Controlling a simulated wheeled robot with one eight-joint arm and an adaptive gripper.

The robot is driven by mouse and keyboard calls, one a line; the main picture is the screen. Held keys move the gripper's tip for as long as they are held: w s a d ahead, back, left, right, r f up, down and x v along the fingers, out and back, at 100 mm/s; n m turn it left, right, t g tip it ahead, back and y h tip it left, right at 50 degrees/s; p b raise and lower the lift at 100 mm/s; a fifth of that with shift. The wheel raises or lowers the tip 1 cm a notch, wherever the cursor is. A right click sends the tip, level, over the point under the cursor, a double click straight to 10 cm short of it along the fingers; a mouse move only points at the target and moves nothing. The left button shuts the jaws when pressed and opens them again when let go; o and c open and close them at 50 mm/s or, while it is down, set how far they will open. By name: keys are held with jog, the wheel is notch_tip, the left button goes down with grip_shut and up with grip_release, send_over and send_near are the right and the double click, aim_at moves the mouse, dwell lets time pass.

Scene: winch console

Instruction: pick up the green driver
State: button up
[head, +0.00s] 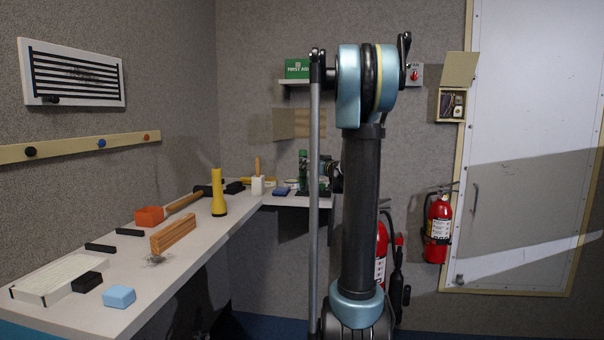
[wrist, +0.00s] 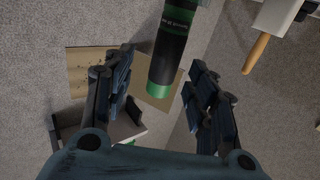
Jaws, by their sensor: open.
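A green and black cylinder (wrist: 172,45) with pale lettering shows in the wrist view, one green end pointing down in the picture. It looks like the green driver, but I cannot be sure. In the head view a green upright thing (head: 303,160) stands at the back end of the counter, partly hidden by my arm; it seems to be the same one. My gripper (wrist: 160,72) is open, with the cylinder showing between its two fingers. Gaps show on both sides. I cannot tell how deep the cylinder lies between them. In the head view my arm mostly hides my gripper.
The counter (head: 130,262) also holds a yellow flashlight (head: 218,195), an orange-headed mallet (head: 150,216), a wooden block (head: 173,235), a light blue block (head: 119,297) and a wood-handled tool (head: 257,180) near the green thing. A shelf with a first aid box (head: 297,68) hangs above.

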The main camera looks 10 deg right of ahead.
jog(key=shift+a+f+x, duration=0.1)
jog(key=shift+a+x, duration=0.05)
jog(key=shift+x, duration=1.35)
jog(key=shift+a+f+x, duration=0.1)
jog(key=shift+a+x, duration=0.1)
jog(key=shift+x, duration=1.25)
jog(key=shift+s, duration=0.15)
jog(key=shift+c, duration=0.6)
grip_shut()
